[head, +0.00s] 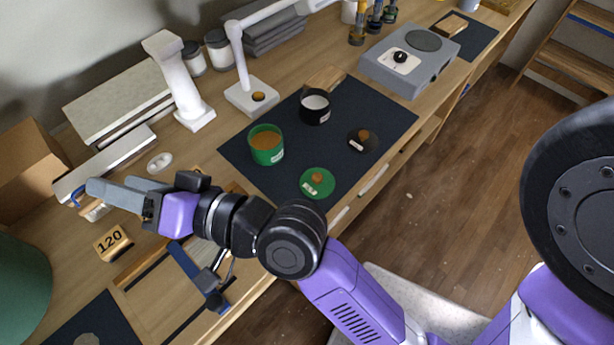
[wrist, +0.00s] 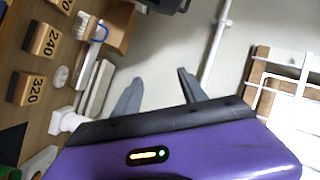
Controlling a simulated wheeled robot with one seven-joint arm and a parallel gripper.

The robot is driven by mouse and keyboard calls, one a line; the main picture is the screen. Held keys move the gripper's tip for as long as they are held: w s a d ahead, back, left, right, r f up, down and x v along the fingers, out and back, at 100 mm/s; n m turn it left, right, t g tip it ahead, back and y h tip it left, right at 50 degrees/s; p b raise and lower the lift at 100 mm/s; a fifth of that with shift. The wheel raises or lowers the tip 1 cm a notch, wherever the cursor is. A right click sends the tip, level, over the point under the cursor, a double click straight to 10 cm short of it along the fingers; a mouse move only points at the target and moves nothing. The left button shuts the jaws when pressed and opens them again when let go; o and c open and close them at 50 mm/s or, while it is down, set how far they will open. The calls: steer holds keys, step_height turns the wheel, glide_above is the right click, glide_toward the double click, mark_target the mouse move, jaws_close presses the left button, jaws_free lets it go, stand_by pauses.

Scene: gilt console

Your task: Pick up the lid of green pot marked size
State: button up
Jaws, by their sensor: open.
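In the head view, a green pot (head: 266,146) with brown contents stands uncovered on the dark mat, with a white label on its side. Its green lid (head: 315,185), with a brown knob and a white label, lies flat on the mat in front and to the right of it. The label writing is too small to read. My gripper (head: 104,187) is open and empty, left of the mat and well apart from the lid.
A black pot (head: 315,107) and black lid (head: 362,141) share the dark mat (head: 378,111). A white lamp (head: 250,95) and grey hotplate (head: 409,62) stand behind. A block marked 120 (head: 112,243) is near my arm. Blocks marked 240 (wrist: 43,40) and 320 (wrist: 26,89) show in the wrist view.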

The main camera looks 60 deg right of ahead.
steer(key=w+a+r+n+g+y, duration=0.1)
steer(key=w+r+n+y, duration=0.2)
steer(key=w+r+y, duration=0.15)
steer(key=n+g+h, duration=0.3)
steer(key=g+h, duration=0.5)
steer(key=g, duration=0.8)
glide_toward(319, 177)
steer(key=shift+w+a+f, duration=0.25)
steer(key=shift+a+f, duration=0.35)
steer(key=shift+s+d+f+g, duration=0.2)
steer(key=shift+s+g, duration=0.05)
steer(key=shift+g, duration=0.05)
steer(key=shift+w+d+f, duration=0.1)
steer(key=shift+d+f, duration=0.05)
steer(key=shift+f, duration=1.1)
steer(key=shift+w+d+f, duration=0.1)
steer(key=shift+f, duration=1.1)
steer(key=shift+w+d+f, duration=0.1)
steer(key=shift+d+f, duration=0.05)
steer(key=shift+f, duration=1.1)
